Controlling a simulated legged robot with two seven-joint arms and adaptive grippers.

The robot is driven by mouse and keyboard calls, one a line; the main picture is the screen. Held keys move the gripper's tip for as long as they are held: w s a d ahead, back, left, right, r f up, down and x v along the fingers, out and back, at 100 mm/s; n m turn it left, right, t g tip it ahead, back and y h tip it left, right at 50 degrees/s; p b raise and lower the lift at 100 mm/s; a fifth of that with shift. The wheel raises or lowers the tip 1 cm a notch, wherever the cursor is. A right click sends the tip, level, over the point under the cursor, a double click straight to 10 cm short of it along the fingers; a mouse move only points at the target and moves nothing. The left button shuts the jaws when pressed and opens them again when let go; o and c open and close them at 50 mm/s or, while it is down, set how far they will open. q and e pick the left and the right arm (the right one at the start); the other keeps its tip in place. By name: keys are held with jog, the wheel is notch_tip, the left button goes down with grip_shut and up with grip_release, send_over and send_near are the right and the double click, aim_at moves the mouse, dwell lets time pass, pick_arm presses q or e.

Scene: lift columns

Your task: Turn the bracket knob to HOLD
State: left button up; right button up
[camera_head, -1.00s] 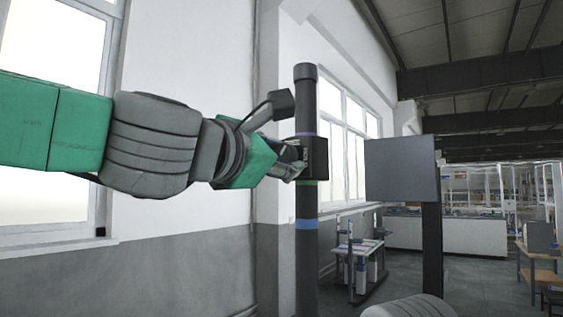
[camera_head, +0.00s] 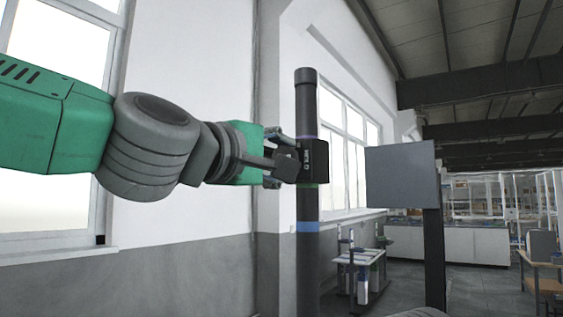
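The black bracket (camera_head: 317,160) sits on a dark upright column (camera_head: 306,265), with a green ring just below it and a blue band lower down. Small white lettering shows on the bracket's face, too small to read. My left gripper (camera_head: 283,162) is at the left side of the bracket, its fingers pointing right at it. The knob is not distinguishable; the fingers and a dark block on the wrist cover that side. Whether the fingers are open or closed on the knob cannot be made out. My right gripper is out of view.
A grey flat panel (camera_head: 401,175) on a dark post (camera_head: 434,255) stands right of the column. Behind are a small table (camera_head: 358,258), a white counter (camera_head: 470,243) and a wooden bench (camera_head: 545,284). A wall with windows runs behind the column at left.

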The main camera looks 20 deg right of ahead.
pick_arm(q)
jog(key=shift+w+m, duration=0.1)
jog(key=shift+m, duration=0.6)
jog(key=o, duration=0.9)
jog(key=shift+o, duration=1.3)
jog(key=shift+w, duration=0.1)
jog(key=shift+w+d, duration=0.1)
jog(key=shift+s, duration=0.25)
jog(key=v, duration=1.1)
jog(key=shift+a+f, duration=0.15)
jog(key=shift+a, duration=0.3)
